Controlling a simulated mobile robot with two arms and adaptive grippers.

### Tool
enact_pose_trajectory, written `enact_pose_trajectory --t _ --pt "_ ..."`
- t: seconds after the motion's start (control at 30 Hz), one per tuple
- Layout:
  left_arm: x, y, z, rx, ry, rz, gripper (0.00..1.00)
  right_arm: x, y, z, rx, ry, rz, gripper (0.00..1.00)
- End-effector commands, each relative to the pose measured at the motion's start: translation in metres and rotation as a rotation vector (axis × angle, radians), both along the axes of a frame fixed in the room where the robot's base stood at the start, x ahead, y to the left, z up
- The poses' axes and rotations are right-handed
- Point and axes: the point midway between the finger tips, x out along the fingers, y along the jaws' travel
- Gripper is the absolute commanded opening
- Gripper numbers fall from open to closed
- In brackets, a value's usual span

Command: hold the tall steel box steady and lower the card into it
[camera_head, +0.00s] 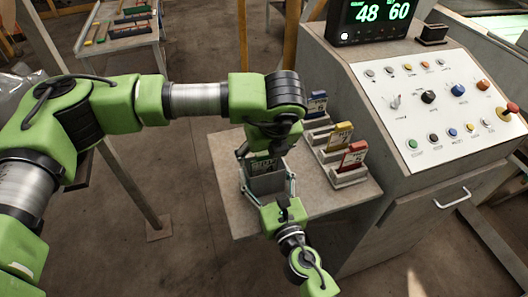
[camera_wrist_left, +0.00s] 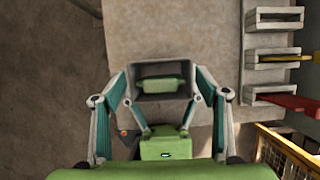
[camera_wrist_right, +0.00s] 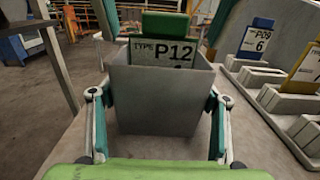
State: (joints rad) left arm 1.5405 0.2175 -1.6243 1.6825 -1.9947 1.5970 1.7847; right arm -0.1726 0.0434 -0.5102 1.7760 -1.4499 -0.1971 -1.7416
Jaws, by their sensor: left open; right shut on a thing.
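The tall steel box (camera_wrist_right: 160,105) stands upright on the bench; it also shows in the head view (camera_head: 268,184). My right gripper (camera_wrist_right: 158,120) is shut on it, with a finger along each side. The card (camera_wrist_right: 163,53), marked P12 and with a green top grip, is inside the box, its lower part hidden by the front wall. Its label and grip stand above the rim. In the left wrist view the green grip (camera_wrist_left: 161,83) lies within the box opening. My left gripper (camera_head: 267,150) is above the box, its fingers open and apart on both sides of the grip.
Blue (camera_head: 317,104), yellow (camera_head: 340,137) and red (camera_head: 354,157) cards stand in slotted holders to the right of the box. A control console (camera_head: 435,110) with knobs and a display stands beyond them. Bare bench (camera_head: 228,175) shows left of the box.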

Motion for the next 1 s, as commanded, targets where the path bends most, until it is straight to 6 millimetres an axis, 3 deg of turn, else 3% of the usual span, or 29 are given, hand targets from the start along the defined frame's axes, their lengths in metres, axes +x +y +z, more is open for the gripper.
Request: enact_pose_trajectory --t 0.27,1.0 --pt "0.000 0.000 0.006 -0.001 -0.001 0.001 0.67 0.000 0.000 -0.001 -0.001 0.002 0.000 0.37" --pt "0.001 0.000 0.080 -0.001 -0.002 0.001 0.67 0.000 0.000 -0.001 -0.001 0.002 0.000 0.37"
